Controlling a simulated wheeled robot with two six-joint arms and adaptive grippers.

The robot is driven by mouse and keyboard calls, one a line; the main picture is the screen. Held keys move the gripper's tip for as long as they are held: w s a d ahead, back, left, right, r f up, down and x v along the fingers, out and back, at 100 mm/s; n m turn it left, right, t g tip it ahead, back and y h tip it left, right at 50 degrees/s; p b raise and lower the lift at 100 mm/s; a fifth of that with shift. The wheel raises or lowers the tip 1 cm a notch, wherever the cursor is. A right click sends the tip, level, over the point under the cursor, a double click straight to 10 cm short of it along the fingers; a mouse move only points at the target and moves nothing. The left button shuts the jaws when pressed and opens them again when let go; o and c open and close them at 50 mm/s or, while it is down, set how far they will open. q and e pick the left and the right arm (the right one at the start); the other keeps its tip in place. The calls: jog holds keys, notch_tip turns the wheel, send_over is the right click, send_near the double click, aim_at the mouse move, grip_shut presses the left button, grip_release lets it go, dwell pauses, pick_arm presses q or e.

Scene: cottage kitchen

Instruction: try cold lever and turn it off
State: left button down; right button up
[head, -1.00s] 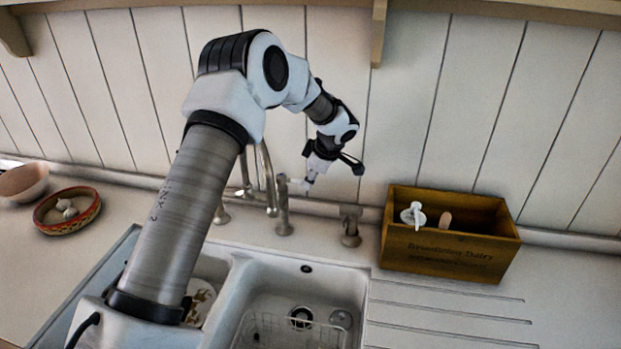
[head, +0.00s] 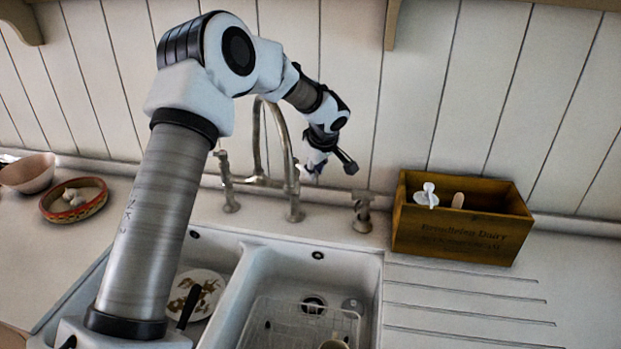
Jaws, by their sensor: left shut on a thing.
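The bridge tap (head: 261,181) stands behind the double sink, with a tall curved spout and an upright pillar at each side. A lever with a pale tip (head: 219,154) tops its left pillar. The cold lever (head: 297,166) is a small pale piece at the top of the right pillar, partly hidden by my gripper. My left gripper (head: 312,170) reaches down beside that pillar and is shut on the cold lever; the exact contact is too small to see. My right gripper is out of view.
The sink (head: 249,262) holds a plate (head: 203,290) and a wire rack (head: 280,325). Bowls (head: 72,212) sit at left. The ribbed drainer at right is clear.

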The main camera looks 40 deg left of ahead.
pick_arm(q)
jog(key=shift+s+a+m+b, duration=0.1)
jog(key=shift+s+m+b, duration=0.1)
jog(key=shift+m+b, duration=0.25)
jog(key=shift+s+a+r+m+t+h+b, duration=0.15)
jog(key=shift+s+m+t+h+b, duration=0.35)
jog(key=shift+m+b, duration=0.55)
jog(key=shift+s, duration=0.1)
jog(key=c, duration=1.3)
grip_release()
jog(key=o, duration=0.3)
